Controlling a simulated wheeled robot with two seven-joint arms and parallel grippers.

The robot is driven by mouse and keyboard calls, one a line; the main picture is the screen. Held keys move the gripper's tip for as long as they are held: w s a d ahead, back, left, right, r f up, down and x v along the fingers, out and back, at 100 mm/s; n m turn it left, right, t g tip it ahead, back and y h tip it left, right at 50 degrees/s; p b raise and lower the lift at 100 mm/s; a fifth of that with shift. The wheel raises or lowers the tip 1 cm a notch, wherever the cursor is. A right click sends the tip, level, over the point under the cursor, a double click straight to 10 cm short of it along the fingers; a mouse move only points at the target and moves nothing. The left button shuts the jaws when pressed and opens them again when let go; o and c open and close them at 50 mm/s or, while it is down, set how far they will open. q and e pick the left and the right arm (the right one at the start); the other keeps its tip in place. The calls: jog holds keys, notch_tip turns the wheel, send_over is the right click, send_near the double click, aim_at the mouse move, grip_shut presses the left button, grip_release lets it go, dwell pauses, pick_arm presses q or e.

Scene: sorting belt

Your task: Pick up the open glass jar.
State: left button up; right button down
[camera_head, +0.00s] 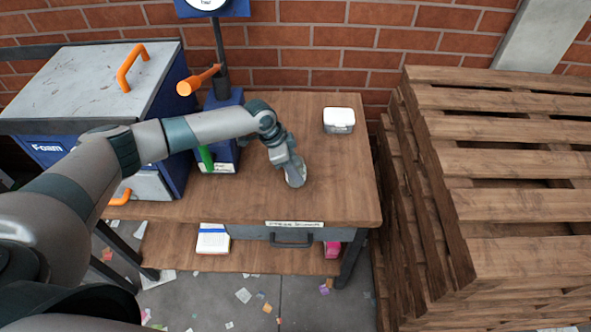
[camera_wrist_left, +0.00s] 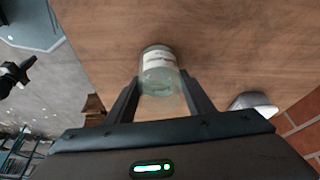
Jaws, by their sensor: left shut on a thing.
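The glass jar (camera_wrist_left: 158,72) is clear with a white label and sits between the two fingers of my left gripper (camera_wrist_left: 158,95) in the left wrist view. In the head view my left gripper (camera_head: 291,162) reaches down over the wooden table, shut on the jar (camera_head: 296,175). The gripper partly hides the jar there. The jar is at or just above the tabletop; I cannot tell which. Its opening is not clearly visible. My right gripper is not in view.
A white-lidded container (camera_head: 339,120) stands at the table's (camera_head: 345,190) back right. A blue stand with an orange lever (camera_head: 200,80) and a blue Foam bin (camera_head: 95,85) are on the left. Stacked pallets (camera_head: 500,160) stand right. The tabletop right of the gripper is clear.

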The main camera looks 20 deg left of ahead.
aim_at(296, 162)
pick_arm(q)
jog(key=shift+r, duration=0.35)
notch_tip(296, 162, up, 2)
jog(key=shift+r+b, duration=0.15)
jog(key=shift+b, duration=0.65)
jog(key=s+d+r+b, duration=0.3)
jog(key=s+d+r, duration=0.4)
jog(key=d, duration=0.2)
jog(key=shift+s+r, duration=0.2)
jog(key=shift+r, duration=0.05)
